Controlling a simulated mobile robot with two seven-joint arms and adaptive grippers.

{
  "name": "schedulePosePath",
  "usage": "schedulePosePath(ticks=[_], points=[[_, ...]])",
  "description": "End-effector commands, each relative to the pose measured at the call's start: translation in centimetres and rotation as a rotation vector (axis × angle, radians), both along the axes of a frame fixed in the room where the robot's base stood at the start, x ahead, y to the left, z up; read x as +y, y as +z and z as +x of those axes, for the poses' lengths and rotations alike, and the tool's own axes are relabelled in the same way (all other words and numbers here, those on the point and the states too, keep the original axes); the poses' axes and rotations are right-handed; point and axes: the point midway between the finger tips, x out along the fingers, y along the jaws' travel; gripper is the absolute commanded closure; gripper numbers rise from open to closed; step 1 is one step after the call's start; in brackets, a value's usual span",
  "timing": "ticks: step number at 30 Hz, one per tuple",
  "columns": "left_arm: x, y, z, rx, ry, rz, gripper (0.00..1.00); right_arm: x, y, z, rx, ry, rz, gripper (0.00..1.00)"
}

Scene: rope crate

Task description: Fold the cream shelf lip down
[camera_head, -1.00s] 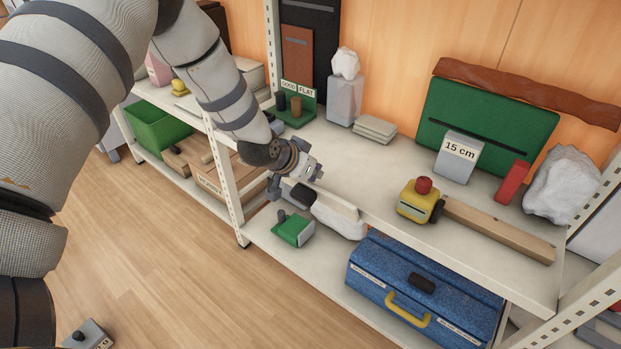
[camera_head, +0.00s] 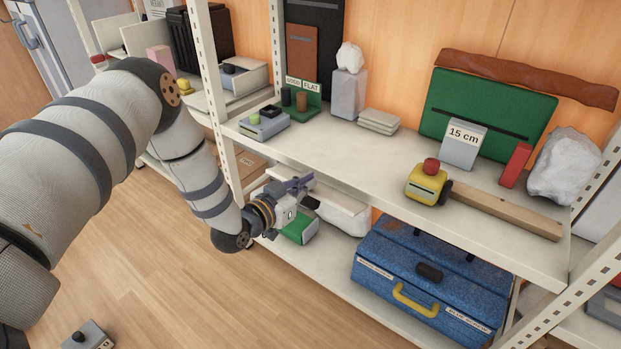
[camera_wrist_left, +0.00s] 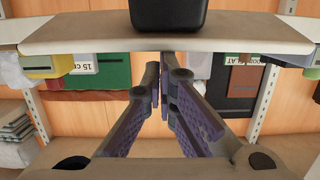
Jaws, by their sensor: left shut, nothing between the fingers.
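The cream shelf lip (camera_head: 342,197) sticks out along the front edge of the upper shelf, left of its middle. Its exact angle is hard to tell. In the left wrist view the lip (camera_wrist_left: 90,36) spans the top as a pale board, with a black block (camera_wrist_left: 168,14) at its middle. My left gripper (camera_head: 303,187) is at the front of the lip, close to the black block, and partly covers both. Its purple-padded fingers (camera_wrist_left: 161,62) are shut with nothing between them. Contact with the lip cannot be told. My right gripper is not in view.
A yellow device with a red knob (camera_head: 428,184) and a wooden bar (camera_head: 505,210) lie near the upper shelf's front edge. Below are a white bag (camera_head: 340,216), a green box (camera_head: 300,230) and a blue toolbox (camera_head: 430,285). A perforated post (camera_head: 211,85) stands left.

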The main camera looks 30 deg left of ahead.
Motion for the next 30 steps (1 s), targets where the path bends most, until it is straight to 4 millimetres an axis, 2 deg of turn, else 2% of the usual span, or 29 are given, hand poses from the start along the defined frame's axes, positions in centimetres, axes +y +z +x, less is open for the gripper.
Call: schedulePosePath(ticks=[9, 26, 28, 30], points=[[0.0, -0.9, -0.6, 0.003, -0.001, -0.001, 1.0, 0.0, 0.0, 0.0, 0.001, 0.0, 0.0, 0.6], [0.0, -1.0, -0.7, 0.003, 0.0, 0.0, 1.0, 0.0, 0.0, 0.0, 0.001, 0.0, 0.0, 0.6], [0.0, -0.7, -0.6, 0.002, 0.0, 0.0, 1.0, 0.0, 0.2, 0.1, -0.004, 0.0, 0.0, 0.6], [-0.1, 0.6, -0.2, -0.004, -0.001, 0.0, 1.0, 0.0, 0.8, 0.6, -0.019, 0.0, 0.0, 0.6]])
